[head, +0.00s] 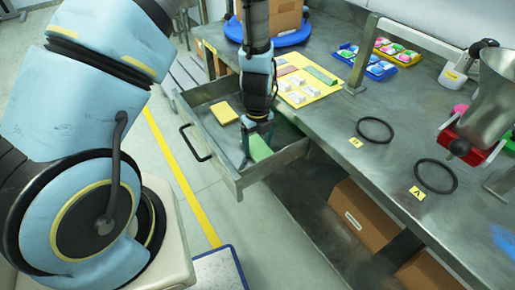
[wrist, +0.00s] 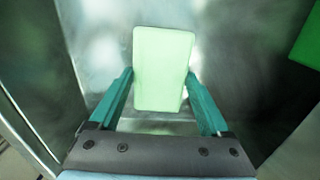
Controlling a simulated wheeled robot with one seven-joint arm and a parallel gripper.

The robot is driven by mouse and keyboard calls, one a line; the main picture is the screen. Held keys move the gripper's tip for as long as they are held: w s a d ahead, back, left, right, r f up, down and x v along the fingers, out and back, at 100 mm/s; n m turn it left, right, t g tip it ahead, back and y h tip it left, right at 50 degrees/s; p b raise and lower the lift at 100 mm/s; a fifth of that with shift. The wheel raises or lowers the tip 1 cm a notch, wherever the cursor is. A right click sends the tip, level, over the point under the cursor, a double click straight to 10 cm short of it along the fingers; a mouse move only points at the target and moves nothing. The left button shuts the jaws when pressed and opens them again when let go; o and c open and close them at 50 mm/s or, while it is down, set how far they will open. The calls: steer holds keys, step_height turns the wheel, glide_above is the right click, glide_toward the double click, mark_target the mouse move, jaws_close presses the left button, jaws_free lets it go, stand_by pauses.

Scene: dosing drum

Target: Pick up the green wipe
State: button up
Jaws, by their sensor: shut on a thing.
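The green wipe (head: 260,149) is a pale green block at the front of the open drawer (head: 235,182) in the head view. My gripper (head: 258,132) reaches down into the drawer and is shut on the wipe. In the wrist view the wipe (wrist: 163,65) sits between the two teal fingers (wrist: 160,98), its broad face to the camera. Whether it touches the drawer floor I cannot tell.
A yellow block (head: 224,113) lies in the drawer, left of my gripper. The drawer walls are close around my gripper. The bench (head: 345,112) beside it holds a yellow mat (head: 306,86) with small items, blue trays (head: 374,70) and black rings (head: 375,130).

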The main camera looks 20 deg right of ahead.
mark_target(257, 147)
step_height(257, 147, up, 10)
steer(key=b, duration=0.1)
steer(key=shift+b, duration=0.35)
stand_by(0.3)
